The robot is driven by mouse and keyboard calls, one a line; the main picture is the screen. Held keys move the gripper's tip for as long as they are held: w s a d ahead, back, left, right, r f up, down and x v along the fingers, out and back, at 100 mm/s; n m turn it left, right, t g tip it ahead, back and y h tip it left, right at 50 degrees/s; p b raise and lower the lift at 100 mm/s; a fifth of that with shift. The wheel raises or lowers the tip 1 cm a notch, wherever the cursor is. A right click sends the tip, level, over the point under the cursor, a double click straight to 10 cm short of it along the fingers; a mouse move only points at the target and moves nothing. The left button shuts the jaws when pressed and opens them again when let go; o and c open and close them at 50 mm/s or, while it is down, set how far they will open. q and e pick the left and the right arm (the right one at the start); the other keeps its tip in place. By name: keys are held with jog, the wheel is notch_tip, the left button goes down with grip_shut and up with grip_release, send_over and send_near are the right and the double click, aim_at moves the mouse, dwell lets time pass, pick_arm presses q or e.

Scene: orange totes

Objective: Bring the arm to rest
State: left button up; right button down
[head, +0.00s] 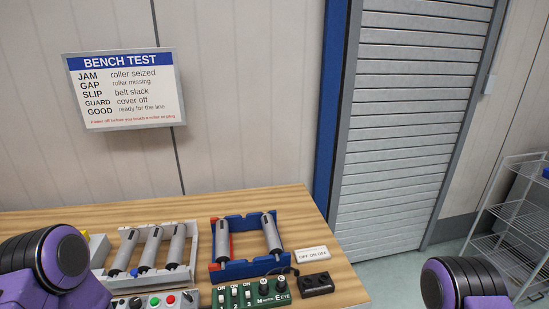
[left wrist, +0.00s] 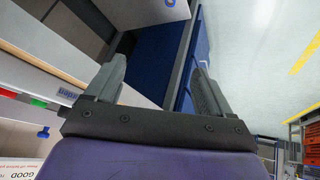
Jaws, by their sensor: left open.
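My left arm (head: 58,258) shows as a purple and black link at the lower left of the head view, beside the bench. Its gripper is outside the head view. In the left wrist view my left gripper (left wrist: 158,88) is open, with its two grey fingers apart and nothing between them. It points past a blue panel and a pale floor. My right arm (head: 462,283) shows only as a purple and black link at the lower right of the head view. The right gripper is in neither view.
A wooden bench (head: 318,221) holds a white roller frame (head: 193,246), a blue roller frame (head: 249,267), a green switch box (head: 250,293) and a button panel. A sign (head: 124,90) hangs behind. A wire rack (head: 520,225) stands at right. Floor (head: 395,272) right of the bench is clear.

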pick_arm(q)
jog(key=s+d+f+m+g+h, duration=0.15)
jog(key=s+f+m, duration=0.25)
jog(key=s+m, duration=0.6)
notch_tip(320, 180, down, 12)
jog(key=s+n+b, duration=0.1)
jog(key=n+b, duration=0.1)
jog(key=b, duration=1.1)
jog(key=shift+s+d+f+n+t, duration=0.15)
jog(key=shift+s+d+n+t, duration=0.1)
jog(key=shift+d+n+t, duration=0.15)
jog(key=shift+h, duration=0.25)
